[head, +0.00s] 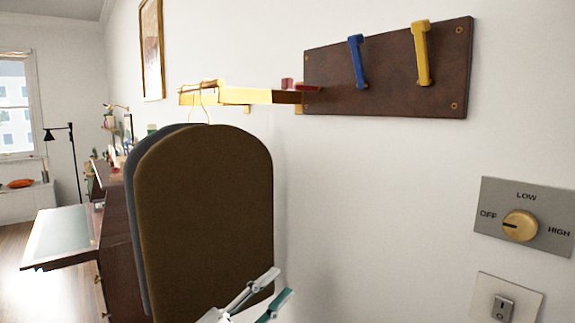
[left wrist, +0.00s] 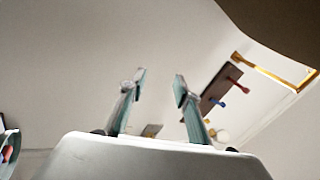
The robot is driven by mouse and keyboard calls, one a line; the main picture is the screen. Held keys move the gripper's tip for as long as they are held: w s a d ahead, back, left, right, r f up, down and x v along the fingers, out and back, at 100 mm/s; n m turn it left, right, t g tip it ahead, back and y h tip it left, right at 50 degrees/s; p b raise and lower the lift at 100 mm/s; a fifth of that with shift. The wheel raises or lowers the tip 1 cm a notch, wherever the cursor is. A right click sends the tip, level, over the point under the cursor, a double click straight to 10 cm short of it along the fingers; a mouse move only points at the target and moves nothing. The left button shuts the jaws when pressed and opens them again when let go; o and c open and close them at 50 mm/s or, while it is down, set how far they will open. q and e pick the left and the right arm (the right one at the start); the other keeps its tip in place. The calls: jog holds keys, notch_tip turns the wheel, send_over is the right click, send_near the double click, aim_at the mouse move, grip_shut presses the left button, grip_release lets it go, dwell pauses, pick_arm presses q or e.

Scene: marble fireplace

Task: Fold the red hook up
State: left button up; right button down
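A dark wooden hook board (head: 390,72) is fixed to the white wall at the upper right. The blue hook (head: 356,60) and yellow hook (head: 422,52) lie upright along the board. In the left wrist view the red hook (left wrist: 241,60) projects from the board (left wrist: 214,91), beyond my fingers to the right. My left gripper (head: 284,281) is open and empty, low in front of the wall, well below the board; its two fingers also show apart in the left wrist view (left wrist: 160,76). My right gripper is out of view.
A brass rail (head: 245,96) juts from the wall left of the board. Brown and grey rounded panels (head: 205,200) hang below it, close to my left gripper. A dial plate (head: 550,212) and a switch (head: 502,307) are at lower right. The wall below the board is clear.

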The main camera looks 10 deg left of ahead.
aim_at(284, 83)
pick_arm(q)
jog(key=d+r+m+g+h, duration=0.25)
jog(key=r+m+g, duration=0.25)
jog(key=r+m, duration=0.5)
jog(key=d+r+m+g+h, duration=0.1)
jog(key=d+r+m+g, duration=0.25)
jog(key=r+m, duration=0.55)
jog(key=w+a+r+m+t+y+p, duration=0.1)
jog(key=a+r+t+y, duration=0.3)
jog(key=r, duration=0.7)
jog(key=w+a+r+m+t+y+p, duration=0.15)
jog(key=a+r, duration=0.45)
jog(key=r, duration=0.6)
jog(key=shift+g+y, duration=0.3)
jog(key=shift+g, duration=0.1)
jog(key=x, duration=0.6)
jog(key=shift+s+d+f+p, duration=0.1)
jog(key=shift+d+f+p, duration=0.1)
jog(key=shift+d+p, duration=0.2)
jog(key=shift+w+d+f, duration=0.1)
jog(key=shift+w+d, duration=0.4)
grip_shut()
